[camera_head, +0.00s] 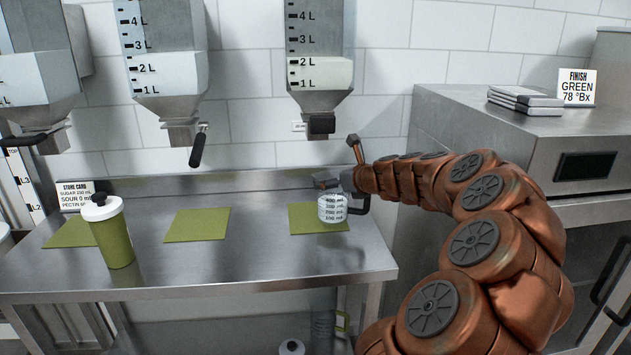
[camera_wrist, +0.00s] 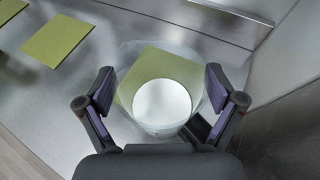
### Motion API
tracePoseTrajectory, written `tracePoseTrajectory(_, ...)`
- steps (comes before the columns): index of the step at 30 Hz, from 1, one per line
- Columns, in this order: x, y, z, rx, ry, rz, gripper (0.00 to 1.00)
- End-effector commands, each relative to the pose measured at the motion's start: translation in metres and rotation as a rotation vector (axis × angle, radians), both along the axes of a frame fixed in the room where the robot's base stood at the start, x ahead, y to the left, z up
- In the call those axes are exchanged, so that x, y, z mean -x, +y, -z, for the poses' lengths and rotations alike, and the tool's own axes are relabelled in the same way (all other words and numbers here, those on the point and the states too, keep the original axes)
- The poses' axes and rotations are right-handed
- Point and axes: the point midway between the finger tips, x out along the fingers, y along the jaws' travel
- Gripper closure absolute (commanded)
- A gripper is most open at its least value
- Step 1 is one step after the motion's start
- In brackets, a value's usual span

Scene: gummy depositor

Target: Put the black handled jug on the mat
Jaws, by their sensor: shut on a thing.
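The black handled jug (camera_head: 332,209) is clear with white markings and stands upright over the right-hand green mat (camera_head: 302,216). I cannot tell whether its base touches the mat. Its black handle (camera_head: 359,206) points right. My gripper (camera_head: 336,184) is shut on the jug, with its fingers at the rim. In the wrist view, my gripper (camera_wrist: 160,78) has one finger on each side of the jug (camera_wrist: 162,104), which shows a white round surface inside. Part of the mat (camera_wrist: 150,60) shows through and behind it.
Two more green mats (camera_head: 197,225) lie to the left. A green bottle with a white lid (camera_head: 115,237) stands at the front left. Hoppers (camera_head: 321,75) hang above the steel table (camera_head: 220,268). A steel cabinet (camera_head: 470,120) stands right. A green-handled jug (camera_head: 323,324) is below the table.

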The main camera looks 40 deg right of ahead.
Motion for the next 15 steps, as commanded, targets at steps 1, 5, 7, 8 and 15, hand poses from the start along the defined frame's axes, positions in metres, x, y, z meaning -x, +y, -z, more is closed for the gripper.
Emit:
tracePoseTrajectory(1,-0.010,-0.001,0.000,-0.001,0.001,-0.001,0.74)
tracePoseTrajectory(5,-0.034,-0.006,0.000,0.000,0.001,0.001,0.74)
tracePoseTrajectory(7,-0.047,-0.007,0.000,0.001,0.001,-0.002,0.74)
tracePoseTrajectory(8,-0.053,-0.008,0.000,0.001,0.001,-0.002,0.74)
tracePoseTrajectory(15,-0.077,-0.013,0.001,0.000,0.001,0.000,0.74)
